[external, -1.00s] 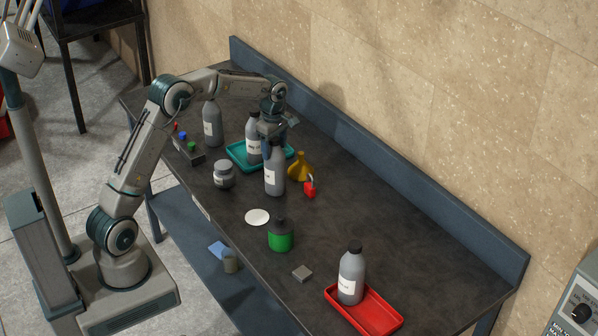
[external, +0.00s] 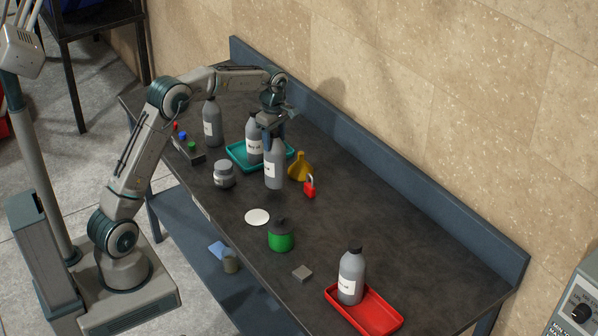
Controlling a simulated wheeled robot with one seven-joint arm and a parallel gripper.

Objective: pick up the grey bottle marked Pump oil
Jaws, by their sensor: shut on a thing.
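Several grey bottles with white labels are in view, and the label print is too small to read surely. My gripper (external: 272,138) is shut on the top of one grey bottle (external: 275,172), which hangs upright just above the bench. Its cap is hidden by the gripper. A second grey bottle (external: 254,146) stands in the teal tray (external: 238,158) just behind it to the left. A third grey bottle (external: 211,124) stands at the far left. A fourth grey bottle (external: 351,280) stands in the red tray (external: 385,320) at the front right.
A yellow funnel (external: 300,168) and a red padlock (external: 309,186) are close to the right of the held bottle. A grey jar (external: 224,175) is to its left. A white disc (external: 257,217), a green container (external: 280,238) and a small grey block (external: 302,273) lie nearer. The bench's right middle is clear.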

